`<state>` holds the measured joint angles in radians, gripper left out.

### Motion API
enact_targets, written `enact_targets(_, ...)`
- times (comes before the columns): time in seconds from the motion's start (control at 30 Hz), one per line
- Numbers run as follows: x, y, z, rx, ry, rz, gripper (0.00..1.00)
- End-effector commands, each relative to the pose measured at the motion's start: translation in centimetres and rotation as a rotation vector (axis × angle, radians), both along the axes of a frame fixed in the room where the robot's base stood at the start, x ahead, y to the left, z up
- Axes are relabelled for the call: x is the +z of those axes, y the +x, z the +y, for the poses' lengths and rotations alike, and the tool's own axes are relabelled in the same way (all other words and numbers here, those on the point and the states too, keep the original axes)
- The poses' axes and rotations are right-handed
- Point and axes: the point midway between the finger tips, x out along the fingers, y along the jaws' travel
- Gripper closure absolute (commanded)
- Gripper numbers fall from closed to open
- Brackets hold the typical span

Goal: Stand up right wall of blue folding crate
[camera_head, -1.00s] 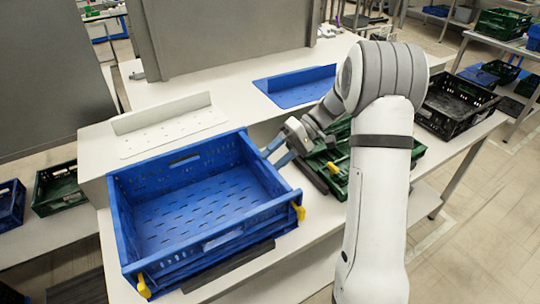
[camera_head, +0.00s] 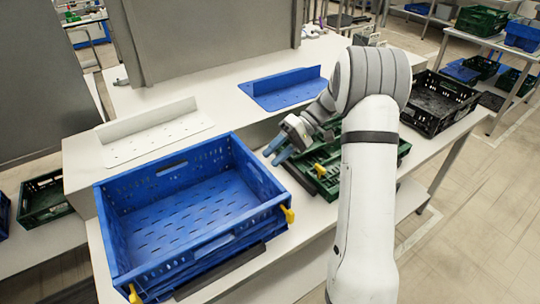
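The blue folding crate (camera_head: 185,172) stands on the white table on the left. Its right wall (camera_head: 258,180) stands up, with its inner face in view. The back and left walls also stand up. The front side is low, with blue layers below its edge and a yellow latch at each end (camera_head: 288,214). My gripper (camera_head: 277,150) is just right of the right wall, apart from it. Its two blue-grey fingers look spread, with nothing between them.
Green crates (camera_head: 325,170) lie under and behind my arm, close to the gripper. A black crate (camera_head: 443,98) is at the right end of the table. A white bracket plate (camera_head: 150,135) and a blue one (camera_head: 285,90) lie behind.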

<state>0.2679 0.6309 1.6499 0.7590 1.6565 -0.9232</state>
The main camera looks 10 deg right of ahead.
Motion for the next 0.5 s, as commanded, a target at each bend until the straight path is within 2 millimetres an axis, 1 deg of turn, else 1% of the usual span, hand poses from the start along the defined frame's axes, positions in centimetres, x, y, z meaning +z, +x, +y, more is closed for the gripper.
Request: enact_targets(0.5,0.8,1.4,-3.4,0.0,0.003,-0.001,0.58)
